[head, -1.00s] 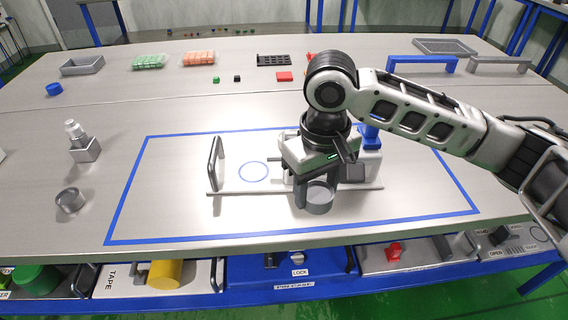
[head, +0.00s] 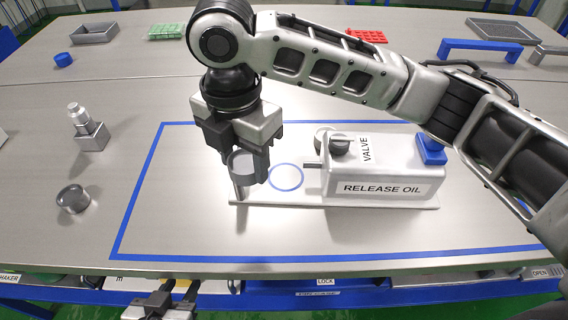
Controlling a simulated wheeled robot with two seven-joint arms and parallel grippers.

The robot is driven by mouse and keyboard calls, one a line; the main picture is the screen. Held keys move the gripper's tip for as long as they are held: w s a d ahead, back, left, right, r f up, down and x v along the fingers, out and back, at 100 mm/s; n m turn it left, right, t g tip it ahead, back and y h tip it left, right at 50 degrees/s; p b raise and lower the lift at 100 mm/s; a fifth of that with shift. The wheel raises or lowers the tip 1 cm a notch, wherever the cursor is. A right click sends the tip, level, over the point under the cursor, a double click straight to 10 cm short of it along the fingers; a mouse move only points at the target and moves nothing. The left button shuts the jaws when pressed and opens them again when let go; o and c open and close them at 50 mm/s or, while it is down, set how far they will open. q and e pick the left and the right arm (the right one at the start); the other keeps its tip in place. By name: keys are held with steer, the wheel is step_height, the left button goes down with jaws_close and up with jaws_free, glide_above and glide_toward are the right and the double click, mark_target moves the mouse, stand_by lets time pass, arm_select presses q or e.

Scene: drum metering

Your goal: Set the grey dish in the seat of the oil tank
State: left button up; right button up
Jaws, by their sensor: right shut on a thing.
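The white oil tank (head: 380,170), labelled RELEASE OIL, stands on a white base plate (head: 330,200) inside the blue taped outline. A blue ring on the plate, left of the tank, marks the seat (head: 286,190). My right gripper (head: 248,170) is shut on the grey dish (head: 243,162), held upright just left of the ring and above the plate. The fingers partly hide the dish and the plate's left end. My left gripper (head: 180,289) is low at the front edge, its fingers apart and empty.
A dark valve knob (head: 333,142) and a blue block (head: 431,148) are on the tank. At left stand a metallic round dish (head: 73,199) and a metal fixture (head: 90,132). A grey tray (head: 93,33) is farther back.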

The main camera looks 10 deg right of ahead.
steer(key=w+d+f, duration=0.2)
steer(key=w+d, duration=0.1)
steer(key=d, duration=0.1)
glide_above(285, 178)
steer(key=f, duration=0.5)
steer(key=shift+s+a+f, duration=0.15)
steer(key=shift+s+a, duration=0.1)
steer(key=shift+a, duration=0.1)
steer(key=f, duration=0.3)
steer(key=shift+w+d, duration=0.25)
steer(key=shift+d, duration=0.1)
steer(key=shift+f, duration=0.5)
steer(key=o, duration=1)
steer(key=shift+f, duration=0.1)
steer(key=shift+c, duration=0.2)
step_height(285, 178, up, 12)
